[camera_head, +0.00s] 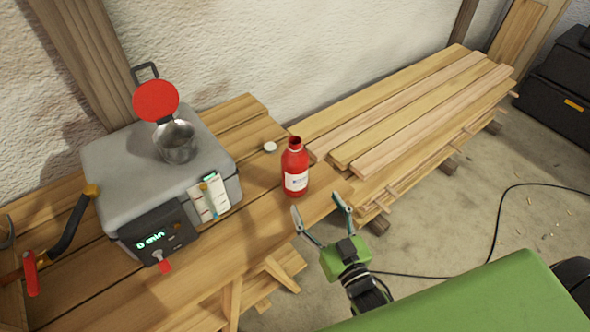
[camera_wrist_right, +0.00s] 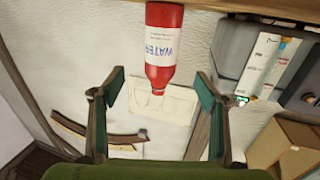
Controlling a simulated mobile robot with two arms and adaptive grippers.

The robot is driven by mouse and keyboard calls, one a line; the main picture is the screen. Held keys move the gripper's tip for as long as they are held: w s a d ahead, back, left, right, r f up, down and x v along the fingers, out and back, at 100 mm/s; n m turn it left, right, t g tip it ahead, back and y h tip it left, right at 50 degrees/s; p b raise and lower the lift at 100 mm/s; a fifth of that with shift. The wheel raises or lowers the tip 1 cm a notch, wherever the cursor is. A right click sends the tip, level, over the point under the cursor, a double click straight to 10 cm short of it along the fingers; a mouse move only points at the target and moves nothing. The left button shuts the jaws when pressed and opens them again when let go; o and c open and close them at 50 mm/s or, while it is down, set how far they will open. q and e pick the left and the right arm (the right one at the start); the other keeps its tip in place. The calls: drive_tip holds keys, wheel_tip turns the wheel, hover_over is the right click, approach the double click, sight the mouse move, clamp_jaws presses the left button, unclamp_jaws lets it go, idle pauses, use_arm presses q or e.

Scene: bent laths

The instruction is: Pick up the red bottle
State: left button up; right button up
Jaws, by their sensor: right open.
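The red bottle (camera_head: 295,172) stands upright near the right end of the wooden workbench, with a white label and an open top. In the right wrist view the red bottle (camera_wrist_right: 160,40) appears upside down, its label reading "WATER", and lies in line with the gap between my fingers. My right gripper (camera_head: 317,206) is open and empty, just in front and to the right of the bottle, near the bench edge. In the wrist view its two fingers spread wide, with the bottle beyond them. My left gripper is out of view.
A grey machine (camera_head: 160,165) with a display and a metal cup (camera_head: 176,142) stands left of the bottle. A small white cap (camera_head: 270,147) lies behind the bottle. Stacked planks (camera_head: 410,110) are at the back right. A black cable (camera_head: 497,215) lies on the floor.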

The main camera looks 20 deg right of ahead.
sight(300, 176)
drive_tip(key=w, duration=0.3)
drive_tip(key=w+p, duration=0.1)
drive_tip(key=w, duration=0.1)
drive_tip(key=w+a, duration=0.1)
drive_tip(key=w, duration=0.2)
drive_tip(key=shift+w+r, duration=0.1)
drive_tip(key=shift+w, duration=0.2)
drive_tip(key=shift+w+p, duration=0.35)
drive_tip(key=w, duration=0.3)
drive_tip(key=w+p, duration=0.1)
drive_tip(key=shift+w+a+f, duration=0.2)
drive_tip(key=shift+w+a, duration=0.05)
drive_tip(key=c, duration=1.3)
